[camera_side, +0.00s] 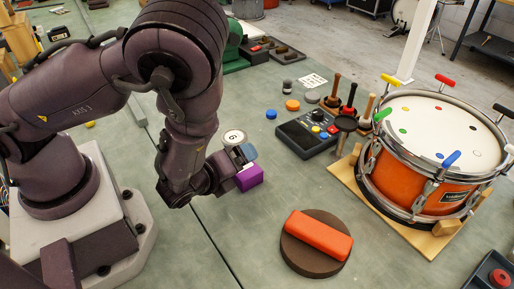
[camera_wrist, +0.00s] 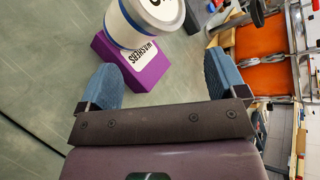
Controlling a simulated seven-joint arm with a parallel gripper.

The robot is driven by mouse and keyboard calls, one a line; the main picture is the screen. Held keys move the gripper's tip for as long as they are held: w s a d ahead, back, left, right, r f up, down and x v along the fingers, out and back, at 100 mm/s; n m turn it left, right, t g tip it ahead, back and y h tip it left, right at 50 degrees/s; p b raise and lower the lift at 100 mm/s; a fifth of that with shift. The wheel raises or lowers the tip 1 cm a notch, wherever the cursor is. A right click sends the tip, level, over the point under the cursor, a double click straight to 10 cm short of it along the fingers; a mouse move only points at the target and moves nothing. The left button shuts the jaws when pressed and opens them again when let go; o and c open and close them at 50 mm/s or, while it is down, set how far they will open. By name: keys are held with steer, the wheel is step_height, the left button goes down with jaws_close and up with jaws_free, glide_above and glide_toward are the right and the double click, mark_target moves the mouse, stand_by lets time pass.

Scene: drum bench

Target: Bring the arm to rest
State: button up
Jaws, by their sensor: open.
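My gripper (camera_side: 241,156) hangs low over the bench left of centre, its blue-padded fingers apart. In the wrist view my gripper (camera_wrist: 160,72) has nothing clasped between its fingers. A purple box (camera_side: 249,178) with a white label reading "WASHERS" is just beyond the fingertips; it also shows in the wrist view (camera_wrist: 150,76). A white can with a blue band (camera_wrist: 138,22) is beside the box and overlaps it in that view. In the side view the can (camera_side: 234,136) is partly hidden by my gripper.
An orange drum (camera_side: 440,190) stands on a wooden base at the right. A red block (camera_side: 318,235) lies on a round brown pad (camera_side: 300,262) at the front. A dark control box (camera_side: 305,136) and upright-handled tools are behind. Green bench surface is clear around the pad.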

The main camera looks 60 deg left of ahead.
steer(key=w+d+r+n+g+h, duration=0.1)
steer(key=d+r+n+g+h, duration=0.15)
steer(key=r+n, duration=0.35)
steer(key=w+d+r+n+g+h, duration=0.1)
steer(key=d+r+n+g+h, duration=0.2)
steer(key=r+n, duration=0.35)
steer(key=s+a+r+n, duration=0.4)
steer(key=s+r, duration=0.2)
steer(key=r, duration=0.2)
steer(key=s+a+r+n, duration=0.4)
steer(key=s+r, duration=0.2)
steer(key=r, duration=0.2)
steer(key=shift+s+a+g, duration=0.2)
steer(key=shift+a+g, duration=0.1)
steer(key=shift+g, duration=0.05)
